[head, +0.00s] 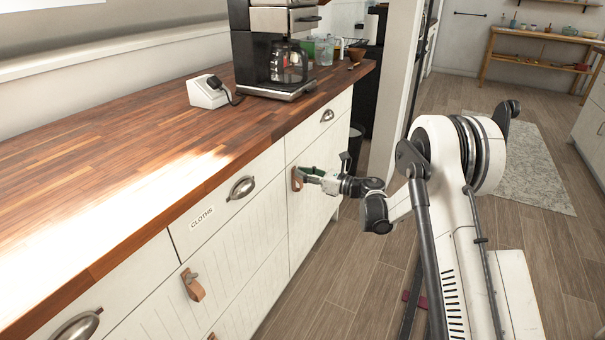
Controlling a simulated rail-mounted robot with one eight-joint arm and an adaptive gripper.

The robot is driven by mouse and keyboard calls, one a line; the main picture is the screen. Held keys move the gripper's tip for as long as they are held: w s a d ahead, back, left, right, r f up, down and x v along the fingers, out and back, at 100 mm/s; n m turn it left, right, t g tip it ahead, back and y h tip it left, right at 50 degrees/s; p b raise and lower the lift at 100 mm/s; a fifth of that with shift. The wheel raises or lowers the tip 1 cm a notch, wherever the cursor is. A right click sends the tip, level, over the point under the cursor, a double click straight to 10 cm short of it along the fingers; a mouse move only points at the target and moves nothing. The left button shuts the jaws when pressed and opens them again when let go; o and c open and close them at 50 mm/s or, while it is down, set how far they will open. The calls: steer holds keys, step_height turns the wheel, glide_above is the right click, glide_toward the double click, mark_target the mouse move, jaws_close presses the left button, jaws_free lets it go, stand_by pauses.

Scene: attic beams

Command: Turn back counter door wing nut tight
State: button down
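My gripper (309,175) reaches from the right to the front of the far white counter door (315,198), below the far drawer. Its fingertips are at or very near the brown leather pull (297,180) on that door. I cannot make out a wing nut there; the fingers cover the spot. The fingers are too small to tell whether they are open, shut or touching. The nearer door (225,270) has a similar leather pull (194,288) with a small metal fastener (190,274) at its top. Both doors look closed.
The wooden countertop (150,170) overhangs the doors. A coffee machine (270,45) and a white device (208,92) stand on it. Cup-shaped drawer handles (241,187) stick out above the doors. Wooden floor (320,285) is open in front, and a grey rug (530,165) lies beyond.

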steer(key=shift+m, duration=0.3)
steer(key=shift+w+f+m+b, duration=0.1)
steer(key=shift+m+b, duration=0.4)
steer(key=shift+m, duration=3.65)
steer(key=shift+f+m+b, duration=0.1)
steer(key=shift+m+b, duration=0.4)
steer(key=shift+m, duration=3.65)
steer(key=c, duration=1.9)
jaws_free()
steer(key=shift+c, duration=0.2)
steer(key=shift+d, duration=0.2)
